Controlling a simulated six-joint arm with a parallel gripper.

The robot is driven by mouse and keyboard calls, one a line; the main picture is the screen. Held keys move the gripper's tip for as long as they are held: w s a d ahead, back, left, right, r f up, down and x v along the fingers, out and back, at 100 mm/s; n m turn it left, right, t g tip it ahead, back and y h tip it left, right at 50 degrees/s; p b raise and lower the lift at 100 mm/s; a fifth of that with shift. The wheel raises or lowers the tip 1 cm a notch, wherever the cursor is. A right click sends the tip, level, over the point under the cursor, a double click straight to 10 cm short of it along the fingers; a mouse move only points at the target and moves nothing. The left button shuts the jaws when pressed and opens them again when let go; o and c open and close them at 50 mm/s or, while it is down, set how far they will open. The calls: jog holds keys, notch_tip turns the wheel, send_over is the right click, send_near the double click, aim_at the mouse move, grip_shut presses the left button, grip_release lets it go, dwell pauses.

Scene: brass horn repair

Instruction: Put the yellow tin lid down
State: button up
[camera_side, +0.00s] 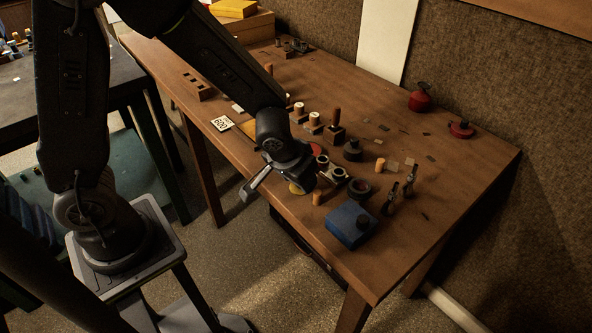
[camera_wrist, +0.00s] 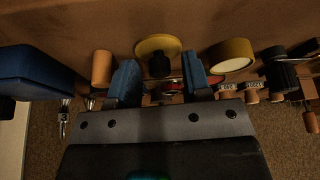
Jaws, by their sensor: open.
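The yellow tin lid (camera_wrist: 158,43) shows in the wrist view as a round yellow disc just beyond my fingertips, with a dark knob-like shape in front of its middle. In the side view a yellow patch of it (camera_side: 296,188) shows near the table's front edge, partly hidden by my gripper. My gripper (camera_wrist: 161,82) is open, its two blue-padded fingers apart, with the lid lying in line with the gap. Nothing is visibly held between the fingers. I cannot tell whether the lid touches the table.
A blue block (camera_side: 350,224) stands at the near table corner. A wooden cylinder (camera_wrist: 102,68) is left of my fingers, and a yellowish round tin (camera_wrist: 232,55) is right of them. Red containers (camera_side: 419,99) stand toward the back. The table's right part is mostly clear.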

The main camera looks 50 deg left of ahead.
jog(key=a+v, duration=0.1)
jog(key=v, duration=1.1)
jog(key=s+a+r+m+t, duration=0.1)
jog(key=s+a+r, duration=0.3)
jog(key=s+r, duration=0.3)
jog(key=s, duration=0.4)
jog(key=shift+a+r+m+h, duration=0.15)
jog(key=shift+r+m+h, duration=0.15)
jog(key=shift+r+m, duration=0.1)
